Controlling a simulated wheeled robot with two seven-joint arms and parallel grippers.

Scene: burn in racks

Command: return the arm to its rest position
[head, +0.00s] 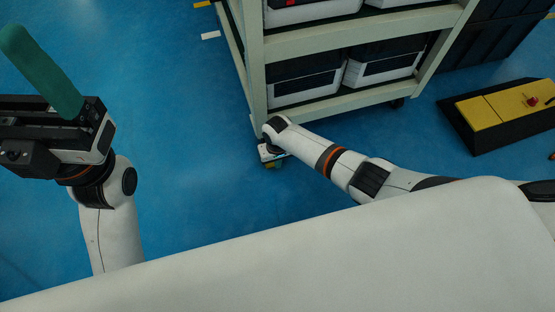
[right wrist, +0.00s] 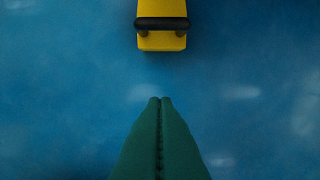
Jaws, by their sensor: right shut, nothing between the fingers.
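My right arm reaches in from the right in the head view. Its gripper (head: 272,160) is small and mostly hidden below the wrist, close to the lower front corner of the rack in the picture. In the right wrist view, the two green fingers (right wrist: 160,100) are pressed together with nothing between them, over bare blue floor. My left gripper (head: 45,75) is raised at the left of the head view, with a green finger pointing up and left. Its fingers overlap from this angle, so their opening does not show.
A pale green rack (head: 350,103) holds white-and-black units (head: 305,88) on its shelves. A black and yellow box with a red button (head: 505,105) lies at the right. A yellow block with a black bar (right wrist: 162,40) is ahead of the right fingers. Blue floor (head: 190,150) is clear between my arms.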

